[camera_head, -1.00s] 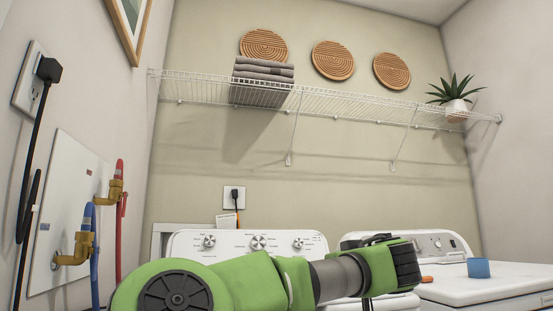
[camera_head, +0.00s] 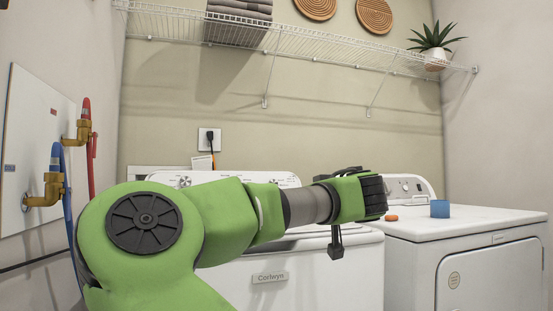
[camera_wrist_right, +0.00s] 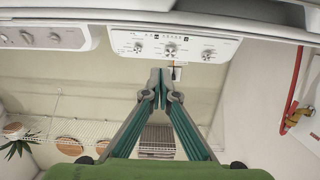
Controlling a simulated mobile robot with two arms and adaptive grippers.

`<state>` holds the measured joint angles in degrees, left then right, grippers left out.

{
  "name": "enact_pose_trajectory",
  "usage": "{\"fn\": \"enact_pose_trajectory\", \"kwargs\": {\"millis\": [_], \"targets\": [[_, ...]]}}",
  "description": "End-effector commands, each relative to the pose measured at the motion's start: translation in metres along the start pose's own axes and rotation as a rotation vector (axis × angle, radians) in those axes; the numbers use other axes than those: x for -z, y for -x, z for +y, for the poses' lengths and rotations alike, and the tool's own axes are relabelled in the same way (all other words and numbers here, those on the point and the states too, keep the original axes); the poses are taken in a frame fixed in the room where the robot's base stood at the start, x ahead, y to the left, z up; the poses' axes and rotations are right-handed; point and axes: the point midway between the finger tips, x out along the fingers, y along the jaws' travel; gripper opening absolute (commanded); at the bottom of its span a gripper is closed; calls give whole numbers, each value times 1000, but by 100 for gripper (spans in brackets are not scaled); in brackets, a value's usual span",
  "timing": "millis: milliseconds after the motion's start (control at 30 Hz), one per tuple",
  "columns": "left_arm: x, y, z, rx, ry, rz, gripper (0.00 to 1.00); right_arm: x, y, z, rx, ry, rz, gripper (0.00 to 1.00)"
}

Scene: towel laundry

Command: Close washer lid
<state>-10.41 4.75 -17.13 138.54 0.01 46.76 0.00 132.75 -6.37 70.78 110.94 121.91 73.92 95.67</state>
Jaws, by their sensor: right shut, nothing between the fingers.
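The white washer (camera_head: 310,290) stands behind my green arm in the head view. Its white lid area (camera_head: 312,232) shows just right of the forearm and looks low, near the top of the cabinet. The arm hides much of it, so I cannot tell whether the lid is fully down. In the right wrist view, the picture is upside down. My right gripper (camera_wrist_right: 161,75) is shut and empty there, with its fingertips pointing toward the washer's control panel (camera_wrist_right: 172,46). A white rim of the washer top shows beyond the panel.
Red and blue hoses (camera_head: 66,205) run along the left wall. A wire shelf (camera_head: 300,45) holds folded towels and a potted plant (camera_head: 437,45).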

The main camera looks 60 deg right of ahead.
Motion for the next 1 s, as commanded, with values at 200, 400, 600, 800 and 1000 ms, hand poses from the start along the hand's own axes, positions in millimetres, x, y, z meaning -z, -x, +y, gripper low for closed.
{"fn": "enact_pose_trajectory", "kwargs": {"millis": [200,400,600,800,1000], "targets": [[-1,11,-1,32,11,-101,63,37,14,10,-6,-1,0,0],[0,16,-1,34,12,-100,63,7,53,9,-9,-4,1,0],[0,13,-1,35,12,-101,63,-10,84,9,-8,-4,0,0],[0,12,-1,35,13,-101,63,-18,98,9,-7,-2,0,0],[0,12,-1,35,13,-102,63,-20,100,8,-6,0,-1,0]]}}
